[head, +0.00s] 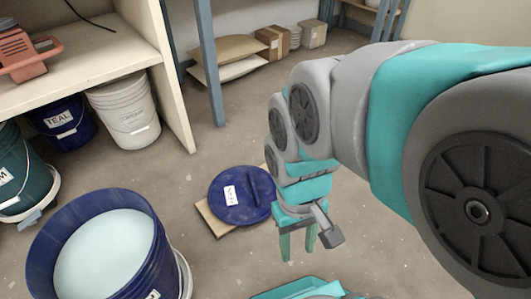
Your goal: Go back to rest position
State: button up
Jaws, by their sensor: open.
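My gripper (298,243) is at the end of my grey and teal arm, which reaches in from the right. Its two fingers point down and stand apart, with nothing between them. The lid has a white label and lies on a piece of cardboard (212,219) on the floor. An open blue bucket (48,243) with pale liquid (108,252) stands at the lower left.
A shelf unit (172,75) stands at the left with a white bucket (124,110), a blue bucket labelled TEAL (62,122) and a dark teal bucket (22,180) beneath. A blue post (210,65), sacks (228,67) and boxes (272,40) are behind. The middle floor is mostly clear.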

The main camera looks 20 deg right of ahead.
notch_tip(320, 180, up, 11)
jog(key=p, duration=1)
jog(key=shift+p, duration=0.3)
